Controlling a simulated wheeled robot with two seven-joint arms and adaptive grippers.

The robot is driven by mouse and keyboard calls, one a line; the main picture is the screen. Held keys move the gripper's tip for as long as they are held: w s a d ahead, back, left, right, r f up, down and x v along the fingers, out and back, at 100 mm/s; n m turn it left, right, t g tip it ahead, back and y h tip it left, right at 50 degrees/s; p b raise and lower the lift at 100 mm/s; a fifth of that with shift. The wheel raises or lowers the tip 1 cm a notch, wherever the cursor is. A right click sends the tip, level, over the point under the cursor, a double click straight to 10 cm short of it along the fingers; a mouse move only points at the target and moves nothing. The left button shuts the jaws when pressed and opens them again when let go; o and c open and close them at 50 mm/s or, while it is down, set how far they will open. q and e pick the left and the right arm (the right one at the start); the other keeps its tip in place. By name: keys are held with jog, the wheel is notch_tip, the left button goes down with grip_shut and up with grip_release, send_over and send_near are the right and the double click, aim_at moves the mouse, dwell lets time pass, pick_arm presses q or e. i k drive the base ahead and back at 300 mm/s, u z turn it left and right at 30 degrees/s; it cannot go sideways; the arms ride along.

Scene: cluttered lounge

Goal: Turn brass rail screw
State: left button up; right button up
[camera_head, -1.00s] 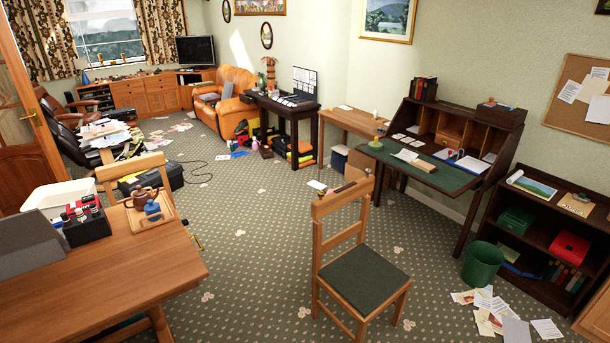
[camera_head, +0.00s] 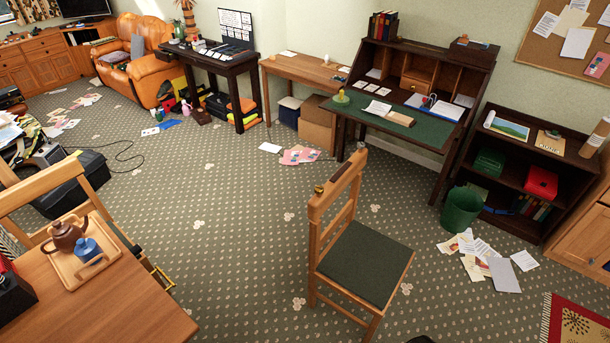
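A wooden chair (camera_head: 365,262) with a dark green seat stands upright on the patterned carpet, right of the middle. Its backrest is seen at an angle. A small brass-coloured piece (camera_head: 318,189) sits at the near end of the chair's top rail, and looks like the rail screw. A paler small piece shows at the rail's far end (camera_head: 361,148). Both are too small to tell any slot or turn. Neither gripper is in view. A small dark shape at the bottom edge cannot be made out.
A wooden table (camera_head: 105,300) with a tray (camera_head: 72,272), brown teapot and blue pot fills the lower left. Behind the chair stand a writing desk (camera_head: 408,130), a green bin (camera_head: 461,210) and scattered papers (camera_head: 484,262). Carpet between table and chair is clear.

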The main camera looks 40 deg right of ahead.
aim_at(318, 189)
jog(key=z, duration=1.45)
